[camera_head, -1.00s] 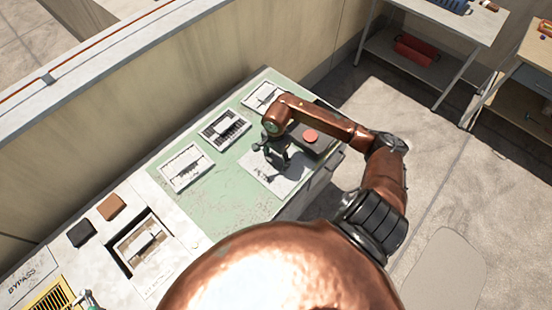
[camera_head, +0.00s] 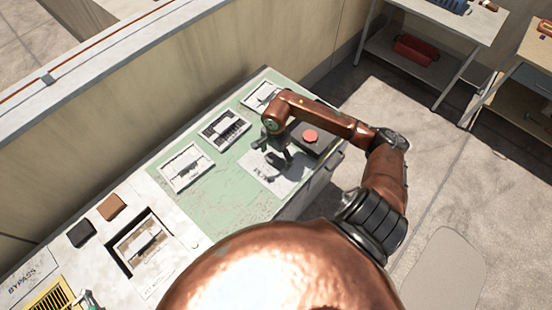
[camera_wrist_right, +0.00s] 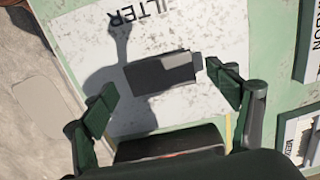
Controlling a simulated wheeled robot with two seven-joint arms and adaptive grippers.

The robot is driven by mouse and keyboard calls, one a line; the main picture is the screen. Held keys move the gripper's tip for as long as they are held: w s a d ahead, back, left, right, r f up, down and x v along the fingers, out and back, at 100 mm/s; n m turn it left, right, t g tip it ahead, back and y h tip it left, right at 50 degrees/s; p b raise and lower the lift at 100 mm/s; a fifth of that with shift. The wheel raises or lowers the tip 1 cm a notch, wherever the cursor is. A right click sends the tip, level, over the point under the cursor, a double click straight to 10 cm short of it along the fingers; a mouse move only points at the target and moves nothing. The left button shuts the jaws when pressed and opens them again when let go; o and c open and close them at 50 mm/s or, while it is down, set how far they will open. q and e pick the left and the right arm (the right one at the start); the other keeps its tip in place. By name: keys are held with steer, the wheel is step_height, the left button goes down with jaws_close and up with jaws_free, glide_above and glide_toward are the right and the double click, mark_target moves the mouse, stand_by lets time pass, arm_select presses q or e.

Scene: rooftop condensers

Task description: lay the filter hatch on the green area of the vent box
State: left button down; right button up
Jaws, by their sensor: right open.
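A white panel marked FILTER (camera_head: 265,172), which I take for the filter hatch, lies flat on the green area (camera_head: 215,207) of the vent box. In the right wrist view the panel (camera_wrist_right: 205,25) carries a dark grey handle block (camera_wrist_right: 160,73). My right gripper (camera_head: 279,160) is above the panel. Its dark green fingers (camera_wrist_right: 168,95) are spread to either side of the handle with clear gaps, holding nothing.
A dark box with a red button (camera_head: 311,136) stands beside the panel. Several framed white panels, one of them (camera_head: 186,166), line the back. A recess with another panel (camera_head: 143,243) is at the left, near brown (camera_head: 111,207) and black (camera_head: 80,233) blocks.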

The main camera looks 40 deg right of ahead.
mark_target(276, 161)
step_height(276, 161, up, 11)
steer(key=shift+f, duration=0.15)
